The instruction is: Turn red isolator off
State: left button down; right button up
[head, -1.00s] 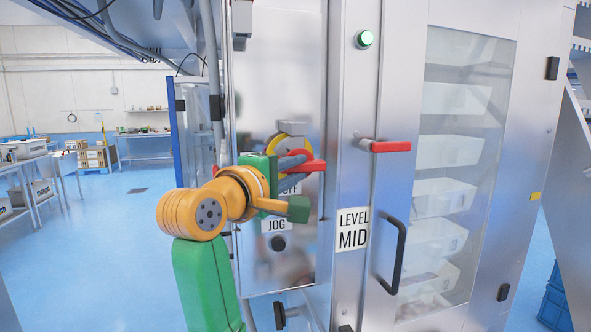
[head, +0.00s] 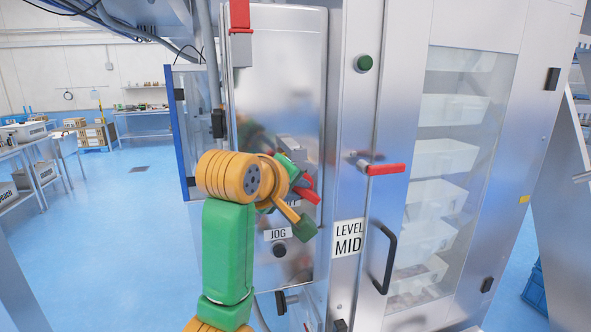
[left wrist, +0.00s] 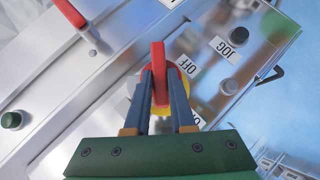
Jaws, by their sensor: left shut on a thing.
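The red isolator is a red handle (left wrist: 158,62) on a yellow round plate (left wrist: 184,97). It is on a metal panel (head: 285,75), and in the head view the handle (head: 309,194) is partly hidden behind my arm and slants down to the right. My left gripper (left wrist: 159,80) is shut on the red handle, with one finger on each side. The OFF label (left wrist: 187,64) is beside the handle in the left wrist view, and part of an ON label (left wrist: 197,121) shows lower down. My right gripper is out of view.
A round green lamp (head: 363,63), looking dark, and another red handle (head: 386,169) are on the cabinet to the right. A black door handle (head: 387,257) sticks out below. A JOG label and black knob (head: 279,249) are under the isolator. Open blue floor lies left.

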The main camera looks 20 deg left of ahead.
pick_arm(q)
jog(key=shift+w+d+r+m+g+y+p, duration=0.1)
jog(key=shift+d+m+g+y+p, duration=0.15)
jog(key=shift+m+g+y, duration=0.6)
jog(key=shift+w+d+m+g+y+p, duration=0.15)
jog(key=shift+m+g+y+p, duration=0.1)
jog(key=shift+m+g+y, duration=0.5)
jog(key=shift+w+d+r+m+g+y+p, duration=0.1)
jog(key=shift+d+m+g+y+p, duration=0.15)
jog(key=shift+m+g+y, duration=0.6)
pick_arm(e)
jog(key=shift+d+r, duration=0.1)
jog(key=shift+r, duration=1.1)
pick_arm(q)
jog(key=shift+f+n+g+y, duration=0.15)
jog(key=shift+n+g+y, duration=0.1)
jog(key=shift+y, duration=0.1)
jog(key=c, duration=0.8)
grip_release()
jog(key=shift+o, duration=0.2)
jog(key=v, duration=0.7)
